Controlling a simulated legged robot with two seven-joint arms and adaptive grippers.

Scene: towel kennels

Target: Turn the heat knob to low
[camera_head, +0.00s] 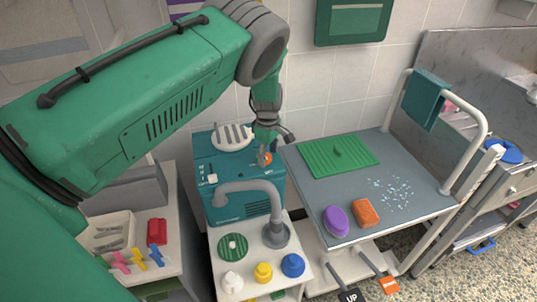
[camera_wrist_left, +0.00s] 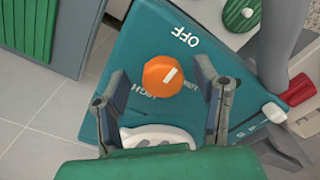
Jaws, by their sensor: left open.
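The orange heat knob (camera_wrist_left: 162,75) sits on the sloping teal panel (camera_wrist_left: 75,110) of the box, which also shows in the head view (camera_head: 243,207). Its white pointer mark aims right and slightly up. The word OFF is above it, HIGH is below it, and another label at its right is partly hidden by a finger. My left gripper (camera_wrist_left: 161,70) is open, with one finger on each side of the knob and visible gaps between. In the head view, my left gripper (camera_head: 271,147) is over the box's back right, by the knob (camera_head: 265,158). My right gripper is out of view.
A grey curved spout (camera_head: 248,187) rises in front of the box. A white slotted part (camera_head: 233,136) is on the box's back. A grey table (camera_head: 335,190) at the right holds a green mat (camera_head: 338,156), a purple oval (camera_head: 335,220) and an orange block (camera_head: 365,213).

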